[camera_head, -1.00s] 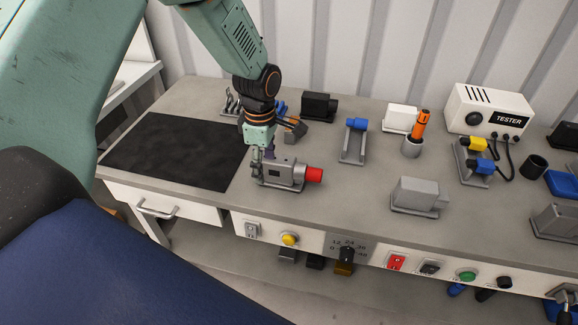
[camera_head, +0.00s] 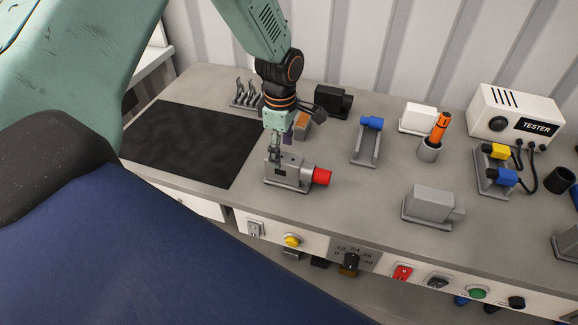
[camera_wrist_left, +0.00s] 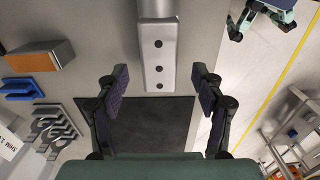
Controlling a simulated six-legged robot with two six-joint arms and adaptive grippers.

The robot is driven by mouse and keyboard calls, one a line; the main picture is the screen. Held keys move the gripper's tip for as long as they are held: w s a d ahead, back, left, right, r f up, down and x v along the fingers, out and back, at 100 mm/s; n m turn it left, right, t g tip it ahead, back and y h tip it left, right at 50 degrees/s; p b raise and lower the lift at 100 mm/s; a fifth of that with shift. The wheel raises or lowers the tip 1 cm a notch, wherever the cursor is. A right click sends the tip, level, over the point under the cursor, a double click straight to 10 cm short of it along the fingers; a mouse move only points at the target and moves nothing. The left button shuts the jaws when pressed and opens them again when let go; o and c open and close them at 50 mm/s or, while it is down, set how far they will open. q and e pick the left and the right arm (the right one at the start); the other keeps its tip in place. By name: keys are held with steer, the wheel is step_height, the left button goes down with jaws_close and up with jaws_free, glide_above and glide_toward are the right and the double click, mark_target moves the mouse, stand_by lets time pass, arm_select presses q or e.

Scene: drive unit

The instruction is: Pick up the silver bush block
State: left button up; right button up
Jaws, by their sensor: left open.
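A grey-silver block with a red cylinder on its right end (camera_head: 292,172) sits on the bench, right of the black mat; I take it to be the silver bush block. My left gripper (camera_head: 276,154) is upright over its left end, pointing down, and open. In the left wrist view a silver part with three dark holes (camera_wrist_left: 158,45) reaches in from the top. It lies between the spread fingers of the left gripper (camera_wrist_left: 160,82), with a gap on each side.
The black mat (camera_head: 190,140) is bare. Behind stand a black block (camera_head: 332,99) and an orange-topped block (camera_head: 303,124). To the right are a blue-topped stand (camera_head: 367,140), a second grey block (camera_head: 430,204) and the white tester (camera_head: 515,115). Switches line the front edge.

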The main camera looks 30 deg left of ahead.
mark_target(285, 170)
arm_select(q)
steer(key=shift+s, duration=0.2)
steer(key=shift+s+f, duration=0.15)
steer(key=shift+f, duration=0.25)
steer(key=f, duration=0.4)
steer(key=w+d+f, duration=0.1)
steer(key=shift+w+f, duration=0.1)
steer(key=shift+f, duration=0.3)
steer(key=shift+s+f, duration=0.3)
steer(key=shift+f, duration=0.15)
steer(key=shift+w+d, duration=0.15)
steer(key=shift+w, duration=0.1)
steer(key=shift+c, duration=0.2)
steer(key=shift+w+f, duration=0.1)
steer(key=shift+f, duration=0.05)
steer(key=shift+c, duration=0.7)
steer(key=shift+s, duration=0.25)
steer(key=c, duration=0.6)
steer(key=shift+w, duration=0.15)
steer(key=c, duration=0.4)
jaws_close()
